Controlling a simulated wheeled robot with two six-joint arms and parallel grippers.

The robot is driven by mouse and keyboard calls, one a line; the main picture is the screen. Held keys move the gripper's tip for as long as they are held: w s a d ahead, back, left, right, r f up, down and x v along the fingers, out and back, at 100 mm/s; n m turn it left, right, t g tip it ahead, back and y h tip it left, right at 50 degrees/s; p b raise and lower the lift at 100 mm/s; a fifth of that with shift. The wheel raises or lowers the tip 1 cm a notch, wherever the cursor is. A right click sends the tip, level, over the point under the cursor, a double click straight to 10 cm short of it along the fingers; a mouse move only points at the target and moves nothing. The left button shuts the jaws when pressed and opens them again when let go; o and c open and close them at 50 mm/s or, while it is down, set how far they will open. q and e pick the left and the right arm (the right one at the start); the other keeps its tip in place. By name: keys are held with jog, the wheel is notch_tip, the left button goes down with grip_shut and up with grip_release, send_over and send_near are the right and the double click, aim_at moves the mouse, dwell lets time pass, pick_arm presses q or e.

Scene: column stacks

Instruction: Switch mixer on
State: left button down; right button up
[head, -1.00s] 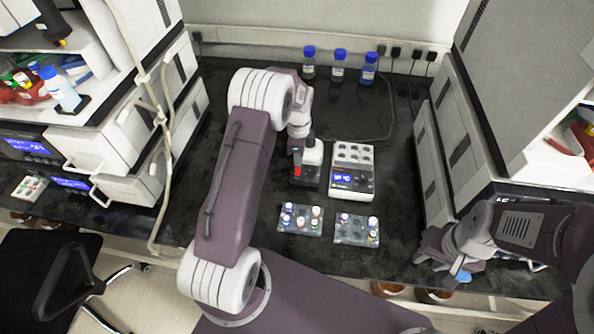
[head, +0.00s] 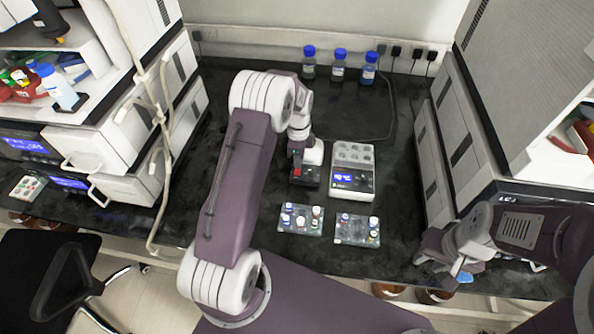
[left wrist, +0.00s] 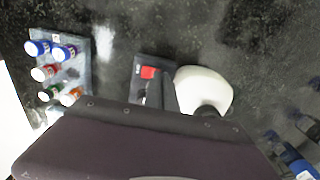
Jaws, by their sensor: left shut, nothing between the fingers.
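The mixer (head: 307,177) is a small dark box with a white rounded top and a red switch (head: 297,170) on its front left. It stands on the black bench. My left gripper (head: 298,150) is shut and empty, low over the mixer's left side. In the left wrist view a finger of my left gripper (left wrist: 160,92) is right beside the red switch (left wrist: 148,72); whether they touch I cannot tell. The white top (left wrist: 203,88) is beside it. My right gripper (head: 440,258) hangs over the bench's front right; its jaws are unclear.
A white block heater (head: 366,183) with a lit display stands right of the mixer. Two clear racks (head: 288,228) (head: 345,238) with small vials lie in front. Blue-capped bottles (head: 339,68) stand at the back wall. Instrument stacks flank the bench.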

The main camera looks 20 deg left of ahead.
pick_arm(q)
jog(key=shift+f, duration=0.3)
notch_tip(320, 180, up, 5)
jog(key=p, duration=0.4)
jog(key=shift+r, duration=0.1)
dwell(0.4)
